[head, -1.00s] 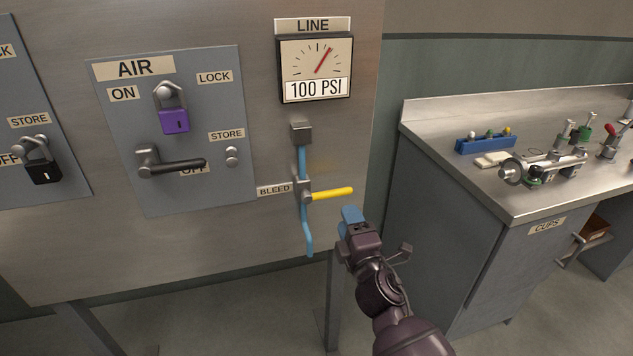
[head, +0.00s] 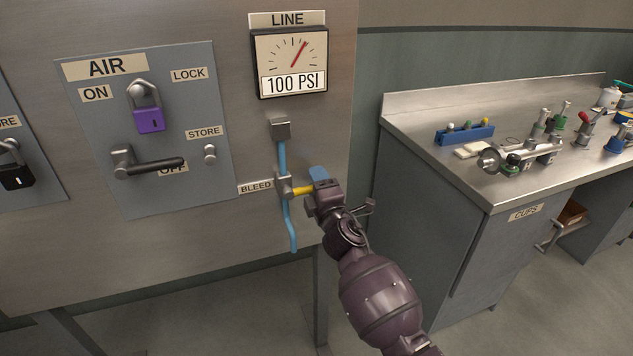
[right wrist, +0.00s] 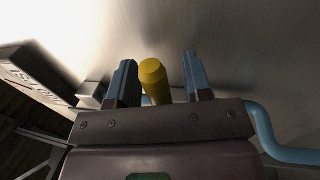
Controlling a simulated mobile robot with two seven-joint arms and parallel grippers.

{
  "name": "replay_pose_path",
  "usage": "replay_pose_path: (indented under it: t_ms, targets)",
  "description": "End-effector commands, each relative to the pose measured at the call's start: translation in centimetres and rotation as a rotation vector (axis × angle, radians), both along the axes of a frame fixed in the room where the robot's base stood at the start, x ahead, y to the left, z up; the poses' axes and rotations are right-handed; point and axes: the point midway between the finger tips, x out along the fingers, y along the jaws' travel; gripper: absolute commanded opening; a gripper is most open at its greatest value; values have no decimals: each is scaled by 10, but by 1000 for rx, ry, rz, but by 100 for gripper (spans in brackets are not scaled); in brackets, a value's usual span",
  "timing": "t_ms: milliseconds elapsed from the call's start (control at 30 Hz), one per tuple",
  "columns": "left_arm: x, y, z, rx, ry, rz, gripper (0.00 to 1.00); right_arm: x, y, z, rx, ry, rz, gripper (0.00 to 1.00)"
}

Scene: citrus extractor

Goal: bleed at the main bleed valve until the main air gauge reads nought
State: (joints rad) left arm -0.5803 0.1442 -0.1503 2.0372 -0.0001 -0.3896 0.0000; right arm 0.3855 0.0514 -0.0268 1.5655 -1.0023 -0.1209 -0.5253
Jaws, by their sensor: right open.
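The main bleed valve has a yellow handle (head: 302,190) that sticks out to the right, across the blue pipe (head: 282,158), beside the BLEED label (head: 256,187). The main air gauge (head: 291,63), under the LINE label, reads 100 PSI, its needle tilted right of upright. My right gripper (head: 318,178) is at the outer end of the handle and hides that end in the head view. In the right wrist view the yellow handle (right wrist: 153,80) stands between the two open blue fingers (right wrist: 158,82), with a gap on each side. My left gripper is not in view.
Left of the pipe, the AIR panel carries a black lever (head: 150,165) at OFF and a purple padlock (head: 149,119). A steel counter (head: 450,165) with tools and a blue rack (head: 465,134) stands at right. Clear floor shows below the wall panel.

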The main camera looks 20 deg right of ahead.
Motion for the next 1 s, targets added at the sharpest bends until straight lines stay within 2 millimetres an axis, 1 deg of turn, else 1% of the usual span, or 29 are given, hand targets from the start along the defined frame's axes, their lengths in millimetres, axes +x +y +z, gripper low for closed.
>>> replay_pose_path:
  t_ms: [100, 333, 367, 600, 633, 667, 1000]
  targets:
    - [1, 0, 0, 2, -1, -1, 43, 3, 0, 1, 0, 0, 0, 45]
    - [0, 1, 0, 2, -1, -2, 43, 3, 0, 1, 0, 0, 0, 45]
    - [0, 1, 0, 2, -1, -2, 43, 3, 0, 1, 0, 0, 0, 44]
    - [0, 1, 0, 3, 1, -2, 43, 3, 0, 1, 0, 0, 0, 7]
    - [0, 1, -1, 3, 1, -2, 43, 3, 0, 1, 0, 0, 0, 2]
    - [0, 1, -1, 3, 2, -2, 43, 3, 0, 1, 0, 0, 0, 0]
    - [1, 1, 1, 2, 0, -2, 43, 3, 0, 2, -13, 0, -1, 0]
